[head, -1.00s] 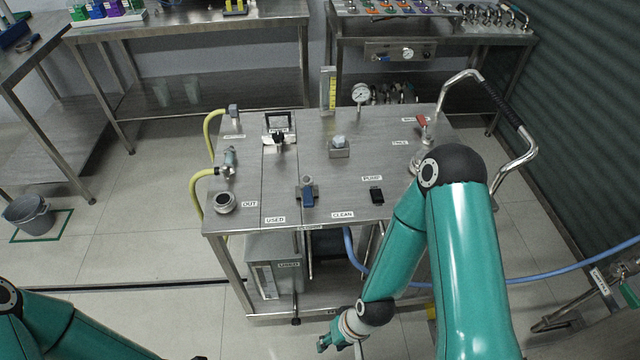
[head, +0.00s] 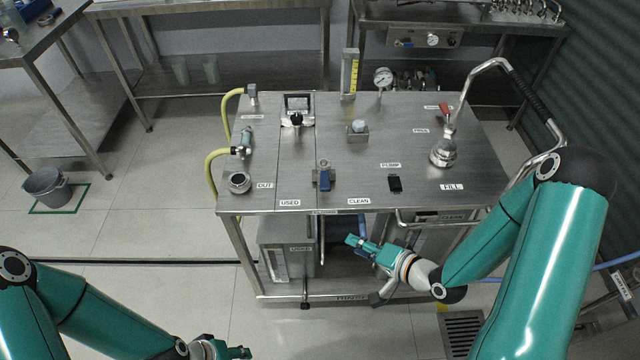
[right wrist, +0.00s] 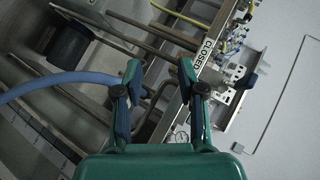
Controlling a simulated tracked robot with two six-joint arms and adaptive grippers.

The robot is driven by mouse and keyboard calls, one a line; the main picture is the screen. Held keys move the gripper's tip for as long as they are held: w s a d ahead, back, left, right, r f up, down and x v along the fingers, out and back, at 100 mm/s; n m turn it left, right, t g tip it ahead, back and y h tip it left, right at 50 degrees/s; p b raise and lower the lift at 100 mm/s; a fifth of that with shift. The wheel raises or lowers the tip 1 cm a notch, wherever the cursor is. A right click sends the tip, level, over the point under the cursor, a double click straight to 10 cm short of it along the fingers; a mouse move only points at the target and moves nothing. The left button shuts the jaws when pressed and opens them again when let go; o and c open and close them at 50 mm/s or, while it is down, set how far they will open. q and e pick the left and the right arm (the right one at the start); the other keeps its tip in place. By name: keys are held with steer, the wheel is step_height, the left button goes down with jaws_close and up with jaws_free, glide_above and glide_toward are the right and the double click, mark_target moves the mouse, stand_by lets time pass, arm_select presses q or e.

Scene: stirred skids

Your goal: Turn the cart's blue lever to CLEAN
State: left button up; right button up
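The blue lever (head: 324,178) sits near the front edge of the steel cart top (head: 345,190). Its handle points toward the front edge, between the USED label (head: 290,203) and the CLEAN label (head: 358,201). My right gripper (head: 357,242) is in front of the cart, lower in the picture than the lever and apart from it. In the right wrist view its two fingers (right wrist: 160,76) stand apart with nothing between them.
On the cart top stand a black switch (head: 395,184) by the PUMP label, a FILL fitting (head: 443,153), a red lever (head: 445,111) and a gauge (head: 383,78). A bent handrail (head: 488,66) rises at the right.

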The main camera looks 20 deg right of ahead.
steer(key=s+d+r+m+t+y, duration=0.1)
steer(key=d+r+m+t+y, duration=0.25)
steer(key=r, duration=0.65)
steer(key=t+b, duration=0.1)
steer(key=b, duration=0.7)
glide_toward(324, 180)
steer(key=a, duration=0.1)
steer(key=shift+h, duration=0.45)
steer(key=x, duration=0.8)
steer(key=shift+w+d+f+p, duration=0.15)
steer(key=shift+w+f+p, duration=0.05)
steer(key=shift+p, duration=0.2)
steer(key=shift+w+a, duration=0.3)
steer(key=shift+w, duration=0.35)
steer(key=shift+c, duration=0.3)
jaws_close()
